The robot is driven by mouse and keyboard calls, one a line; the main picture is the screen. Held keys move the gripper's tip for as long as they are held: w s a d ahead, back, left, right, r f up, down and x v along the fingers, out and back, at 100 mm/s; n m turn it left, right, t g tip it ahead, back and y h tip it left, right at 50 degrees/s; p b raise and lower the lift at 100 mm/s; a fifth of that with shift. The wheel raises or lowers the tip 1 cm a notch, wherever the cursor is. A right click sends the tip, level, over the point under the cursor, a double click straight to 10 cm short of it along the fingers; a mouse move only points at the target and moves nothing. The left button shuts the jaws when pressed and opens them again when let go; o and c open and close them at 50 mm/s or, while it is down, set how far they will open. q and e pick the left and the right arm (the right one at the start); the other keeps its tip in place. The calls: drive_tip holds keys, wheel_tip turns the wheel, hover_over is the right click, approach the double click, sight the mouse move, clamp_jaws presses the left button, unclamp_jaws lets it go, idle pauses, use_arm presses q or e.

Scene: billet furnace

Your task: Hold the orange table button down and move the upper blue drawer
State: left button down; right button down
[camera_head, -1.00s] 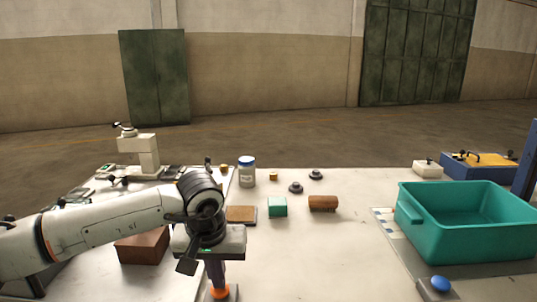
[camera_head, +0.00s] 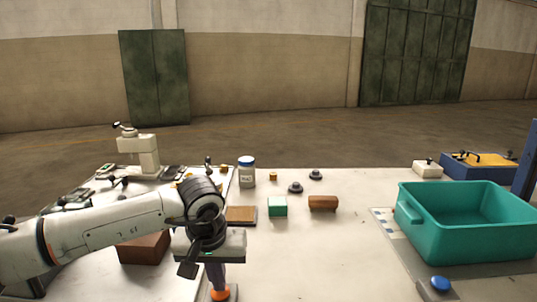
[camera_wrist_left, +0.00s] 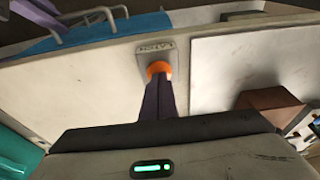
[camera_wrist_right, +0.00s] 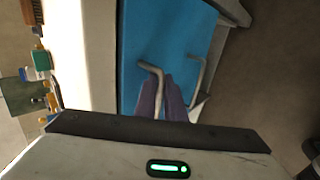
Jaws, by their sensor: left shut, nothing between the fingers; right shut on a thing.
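The orange table button (camera_head: 221,294) sits on a small grey base at the table's front. My left gripper (camera_head: 217,284) is shut and empty, pointing down with its tips on the button. The left wrist view also shows the tips (camera_wrist_left: 158,82) against the orange button (camera_wrist_left: 159,67); how far it is pressed I cannot tell. In the right wrist view, my right gripper (camera_wrist_right: 162,88) is shut on a bent grey handle (camera_wrist_right: 150,68) of the blue drawer front (camera_wrist_right: 165,35), on the side nearer the table. The right gripper is outside the head view. How far the drawer is open is unclear.
A second handle (camera_wrist_right: 196,76) stands beside the held one. On the table are a teal bin (camera_head: 465,245), a blue button (camera_head: 440,284), a green block (camera_head: 277,207), a brown block (camera_head: 143,248) and a white jar (camera_head: 247,174).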

use_arm(q)
drive_tip(key=shift+f, duration=0.1)
use_arm(e)
drive_tip(key=shift+s+f, duration=0.15)
drive_tip(key=shift+s, duration=0.55)
use_arm(q)
drive_tip(key=shift+s, duration=0.1)
use_arm(e)
drive_tip(key=shift+s, duration=1)
drive_tip(key=c, duration=1.8)
unclamp_jaws()
drive_tip(key=shift+c, duration=0.2)
drive_tip(key=shift+w, duration=0.1)
drive_tip(key=shift+r, duration=0.2)
drive_tip(key=s+r, duration=0.4)
drive_tip(key=r, duration=0.8)
